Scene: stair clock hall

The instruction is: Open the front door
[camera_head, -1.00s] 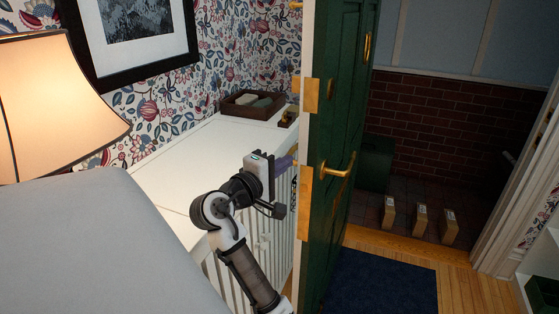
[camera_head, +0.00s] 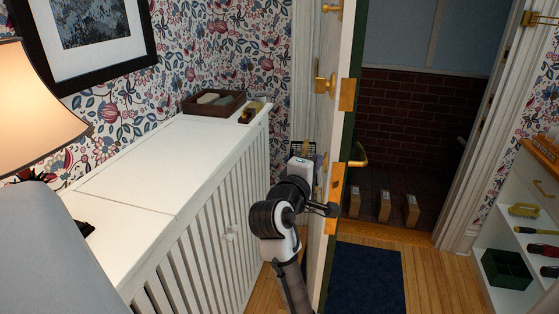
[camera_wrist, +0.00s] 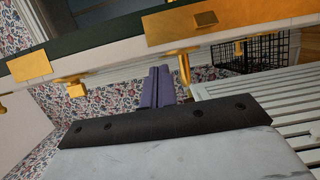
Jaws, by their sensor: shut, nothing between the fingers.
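The front door (camera_head: 332,110) stands open, its free edge towards me in the head view. A narrow strip of its green outer face shows, with a brass lever handle (camera_head: 359,155). Its pale inner face is seen at a steep slant, with a brass lock fitting (camera_head: 324,83). Brass plates sit on the edge. My gripper (camera_head: 313,162) is beside the inner side, between door and white cabinet; its fingertips are mostly hidden there. In the wrist view its purple fingers (camera_wrist: 157,88) are shut and empty, near a brass inner handle (camera_wrist: 184,67). Contact with the door cannot be told.
A slatted white cabinet (camera_head: 190,240) stands left, with a wooden tray (camera_head: 213,103) on top. A lamp (camera_head: 35,100) is at far left. A blue mat (camera_head: 365,280) lies before the doorway. Shelves (camera_head: 520,220) stand right. A wire basket (camera_wrist: 250,53) is beyond my gripper.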

